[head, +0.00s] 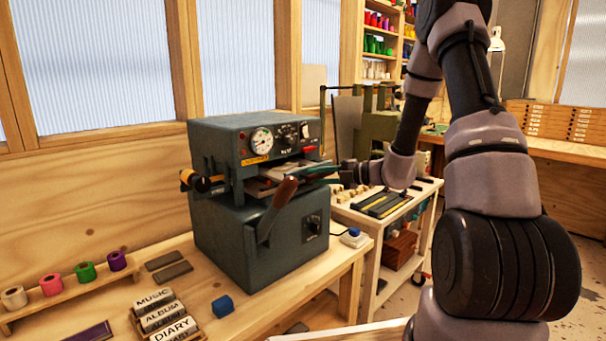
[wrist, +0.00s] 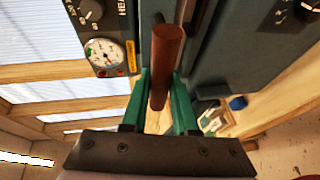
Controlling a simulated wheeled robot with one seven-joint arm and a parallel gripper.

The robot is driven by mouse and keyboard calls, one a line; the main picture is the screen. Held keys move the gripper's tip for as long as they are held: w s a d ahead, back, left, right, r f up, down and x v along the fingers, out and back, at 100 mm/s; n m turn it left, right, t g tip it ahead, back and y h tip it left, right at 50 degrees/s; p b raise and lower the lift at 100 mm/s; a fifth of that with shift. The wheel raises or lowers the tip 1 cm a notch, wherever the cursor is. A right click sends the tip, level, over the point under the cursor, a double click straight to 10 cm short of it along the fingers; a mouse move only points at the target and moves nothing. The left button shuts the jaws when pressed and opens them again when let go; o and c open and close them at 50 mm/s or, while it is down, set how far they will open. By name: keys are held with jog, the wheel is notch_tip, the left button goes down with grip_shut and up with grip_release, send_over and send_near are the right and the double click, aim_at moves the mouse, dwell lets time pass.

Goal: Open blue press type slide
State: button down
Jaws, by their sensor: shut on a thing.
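The blue-grey press (head: 255,235) stands on the bench, with a dial, switches and a red lamp on its upper head. Its type slide area (head: 262,184) shows in the gap between head and lower body; the slide itself is mostly hidden. A brown handle (head: 284,192) on a dark lever stands before the gap. My gripper (head: 312,172) reaches in at the gap from the right. In the wrist view a brown round handle (wrist: 167,60) lies between my green fingers, which are shut on it. Where that handle attaches is hidden.
Coloured foil rolls (head: 85,272) sit on a rack at the left. Labelled type blocks (head: 162,315) and a blue block (head: 222,306) lie on the bench in front of the press. A wooden cart (head: 385,212) with tools stands close on the right.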

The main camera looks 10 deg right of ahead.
jog(key=shift+s+d, duration=0.65)
jog(key=shift+s, duration=0.25)
jog(key=shift+s+d, duration=0.6)
jog(key=shift+s, duration=0.25)
jog(key=c, duration=0.7)
grip_release()
jog(key=v, duration=1)
jog(key=shift+s+d+r, duration=0.1)
jog(key=shift+s+d, duration=0.1)
jog(key=shift+d, duration=0.1)
